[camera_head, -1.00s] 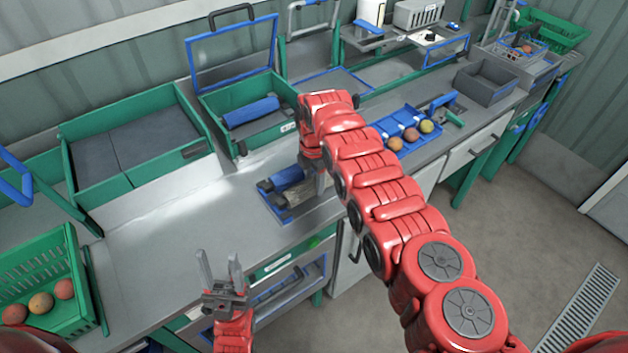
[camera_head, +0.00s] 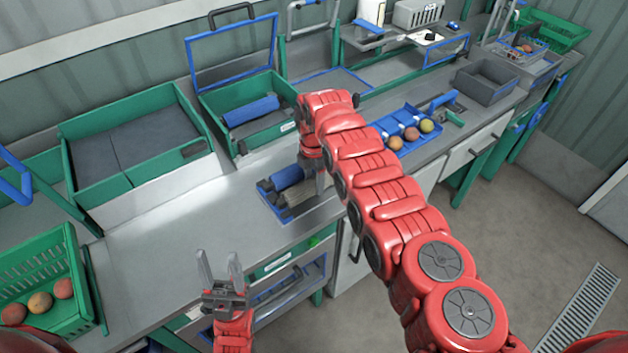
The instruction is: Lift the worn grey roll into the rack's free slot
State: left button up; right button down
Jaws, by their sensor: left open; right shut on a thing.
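The worn grey roll (camera_head: 296,196) lies in or just over the front part of a small blue-edged rack (camera_head: 267,203) on the bench, beside a blue roll (camera_head: 287,177). My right gripper (camera_head: 316,186) comes down from above at the roll's right end and is shut on it. The red wrist hides part of this grip, and I cannot tell whether the roll touches the rack's bottom. My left gripper (camera_head: 222,268) is open and empty, fingers up, in front of the bench edge, well away from the rack.
A green box (camera_head: 248,140) with a raised blue-framed lid holds another blue roll (camera_head: 251,111) behind the rack. A green crate (camera_head: 62,275) of tomatoes is at left. The bench left of the rack is clear.

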jog(key=shift+f+b, duration=0.35)
jog(key=shift+c, duration=0.9)
grip_release()
jog(key=c, duration=0.3)
jog(key=shift+r, duration=0.1)
notch_tip(320, 180, up, 3)
jog(key=shift+f+p, duration=0.15)
jog(key=shift+p, duration=0.95)
notch_tip(320, 180, up, 2)
jog(key=shift+r+p, duration=0.1)
jog(key=shift+p, duration=0.45)
jog(key=shift+r+p, duration=0.35)
jog(key=shift+r, duration=0.65)
